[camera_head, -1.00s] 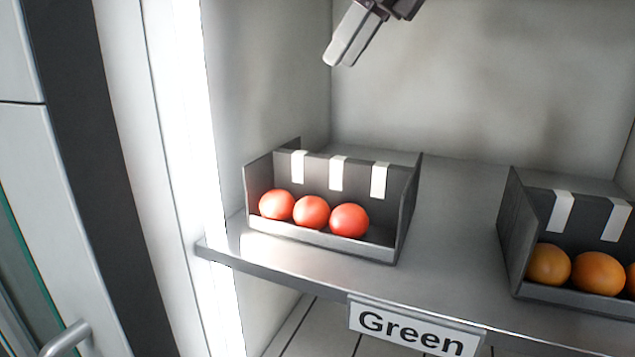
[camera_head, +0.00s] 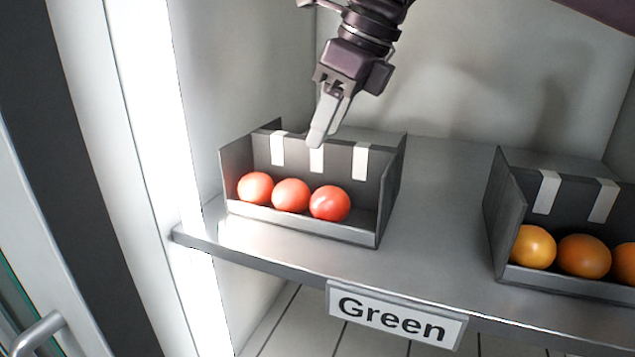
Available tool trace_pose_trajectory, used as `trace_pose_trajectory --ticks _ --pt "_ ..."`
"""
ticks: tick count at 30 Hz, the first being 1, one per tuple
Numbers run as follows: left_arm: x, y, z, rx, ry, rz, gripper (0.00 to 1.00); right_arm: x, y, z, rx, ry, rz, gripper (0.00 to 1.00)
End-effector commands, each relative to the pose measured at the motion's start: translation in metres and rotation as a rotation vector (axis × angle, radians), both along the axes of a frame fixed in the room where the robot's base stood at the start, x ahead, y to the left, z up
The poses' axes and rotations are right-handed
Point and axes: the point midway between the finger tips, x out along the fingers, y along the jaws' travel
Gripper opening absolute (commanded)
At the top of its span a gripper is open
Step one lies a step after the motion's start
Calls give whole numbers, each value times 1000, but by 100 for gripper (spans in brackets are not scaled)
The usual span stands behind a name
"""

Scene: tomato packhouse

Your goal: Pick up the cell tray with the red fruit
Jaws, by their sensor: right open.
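The dark grey cell tray (camera_head: 305,229) stands on the shelf at the left, beside the cabinet's left wall. Three red fruits lie in a row along its front: left (camera_head: 255,187), middle (camera_head: 290,195) and right (camera_head: 329,203). White strips hang over its back wall. My right gripper (camera_head: 321,135) comes down from the top with its fingers pointing downward. Its fingertips overlap the top of the tray's back wall in the picture; I cannot tell whether they touch it. It is open and holds nothing visible. My left gripper is not in view.
A second dark tray (camera_head: 493,225) with orange fruit stands to the right on the same shelf (camera_head: 436,237). Bare shelf lies between the trays. A "Green" sign (camera_head: 396,317) hangs on the shelf's front edge. A door handle (camera_head: 42,335) shows at the lower left.

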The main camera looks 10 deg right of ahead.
Motion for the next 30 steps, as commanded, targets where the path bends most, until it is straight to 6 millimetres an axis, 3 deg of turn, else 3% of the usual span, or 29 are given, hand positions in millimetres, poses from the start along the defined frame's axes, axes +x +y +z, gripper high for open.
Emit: trace_pose_trajectory --ticks 6,16,26,30 --pt "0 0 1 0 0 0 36 5 8 -32 0 4 2 44" --pt "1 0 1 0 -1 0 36 7 11 -39 1 0 0 44" --pt "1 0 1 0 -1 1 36 7 11 -39 2 1 -1 2" --pt "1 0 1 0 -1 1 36 7 11 -39 2 1 -1 0"
